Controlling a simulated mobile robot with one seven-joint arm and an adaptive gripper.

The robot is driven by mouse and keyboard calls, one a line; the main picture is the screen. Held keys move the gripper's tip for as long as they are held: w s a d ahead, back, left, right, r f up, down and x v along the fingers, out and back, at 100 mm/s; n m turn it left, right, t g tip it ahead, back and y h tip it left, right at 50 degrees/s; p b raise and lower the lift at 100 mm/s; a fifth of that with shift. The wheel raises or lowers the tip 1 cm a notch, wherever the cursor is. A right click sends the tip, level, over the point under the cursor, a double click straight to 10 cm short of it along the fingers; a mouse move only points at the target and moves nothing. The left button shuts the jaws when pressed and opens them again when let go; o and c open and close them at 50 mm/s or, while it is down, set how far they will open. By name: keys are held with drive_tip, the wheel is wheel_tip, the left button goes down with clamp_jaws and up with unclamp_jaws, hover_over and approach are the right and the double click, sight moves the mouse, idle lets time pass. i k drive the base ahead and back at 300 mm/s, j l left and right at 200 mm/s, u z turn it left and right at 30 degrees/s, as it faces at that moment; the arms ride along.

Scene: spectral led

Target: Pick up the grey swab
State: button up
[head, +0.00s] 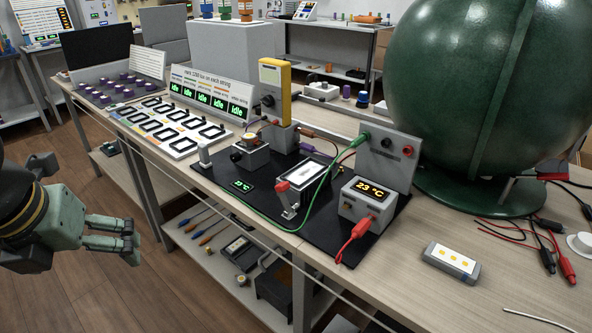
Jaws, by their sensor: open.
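I cannot clearly pick out a grey swab. A thin pale rod (540,319) lies on the bench at the lower right, cut off by the frame edge; I cannot tell whether it is the swab. A small grey upright piece (204,155) stands at the bench's front edge, left of the black mat. My gripper (132,238) is at the left, open and empty, its fingers pointing right. It is in front of the bench and apart from everything on it.
A long wooden bench (478,290) carries a black mat (318,232) with wired instruments, a meter (275,88) and a temperature box (368,204). A big green sphere (450,90) stands at right. Screwdriver-like tools (208,232) lie on the lower shelf. Floor at lower left is clear.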

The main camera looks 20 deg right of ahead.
sight(205, 162)
drive_tip(key=i+j+z, duration=0.2)
drive_tip(key=i+z, duration=0.15)
drive_tip(key=i, duration=0.15)
drive_tip(key=i+j+z, duration=0.35)
drive_tip(key=i, duration=0.1)
